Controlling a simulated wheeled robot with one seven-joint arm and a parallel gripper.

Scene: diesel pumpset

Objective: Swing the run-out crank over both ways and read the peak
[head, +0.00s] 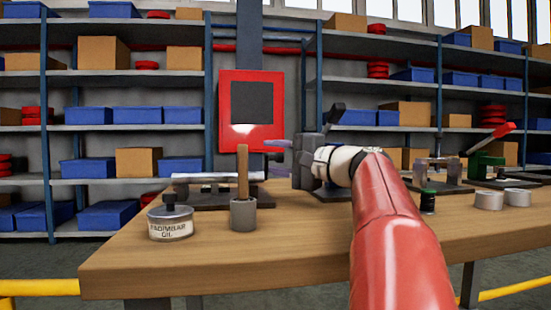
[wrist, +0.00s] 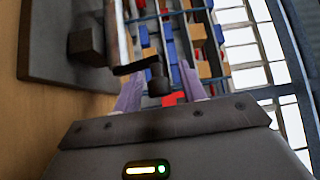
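The run-out fixture is a dark base plate (wrist: 48,35) with a light grey shaft (head: 215,178) lying across it on the bench. In the wrist view a short dark crank arm (wrist: 134,68) leaves the shaft's end and carries a black knob (wrist: 158,84). My gripper (head: 274,149) is above the fixture's right side, its pale lavender fingers pointing left. In the wrist view my gripper (wrist: 163,78) is open, with the knob seen between the spread fingers; no contact shows, and depth is unclear. I see no readable gauge face.
An oil tin (head: 171,223) and a grey cup (head: 243,214) holding a wooden handle stand at the front left. A red-framed dark panel (head: 252,103) stands behind. Right of my arm are a small dark-green bottle (head: 428,201), pale tins (head: 488,201) and another fixture (head: 435,172).

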